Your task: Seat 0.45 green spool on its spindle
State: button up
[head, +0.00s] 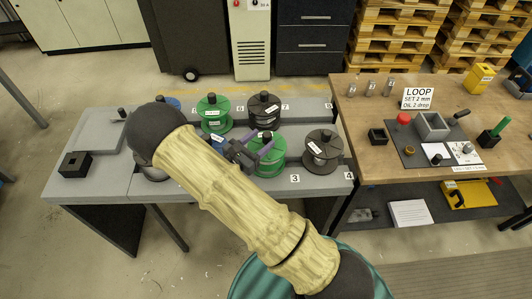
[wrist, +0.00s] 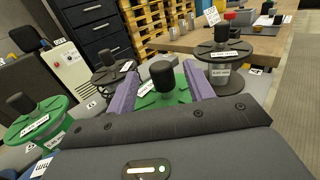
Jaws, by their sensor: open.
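A green spool (head: 270,158) with a black knob stands upright at the bench place marked 3. It also shows in the wrist view (wrist: 150,102), with its knob (wrist: 163,77) between the fingers. My gripper (head: 253,149) has purple fingers, open on either side of this knob; in the wrist view (wrist: 158,76) I see a gap at each side. A second green spool (head: 213,108) stands in the back row, and also shows at the left of the wrist view (wrist: 38,125). The label digits are too small to read. Whether either spool sits fully on a spindle is hidden.
Dark spools stand at place 4 (head: 323,152) and in the back row (head: 264,106), close to the green ones. A small black block (head: 75,163) is at the bench's left. A wooden table (head: 365,115) with parts adjoins on the right.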

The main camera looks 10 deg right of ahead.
aim_at(267, 133)
jog(key=x, duration=0.3)
jog(key=shift+w+d+f+p, duration=0.1)
jog(key=shift+d+p, duration=0.2)
jog(key=shift+p, duration=0.1)
grip_shut()
dwell(1.2)
jog(key=shift+w, duration=0.15)
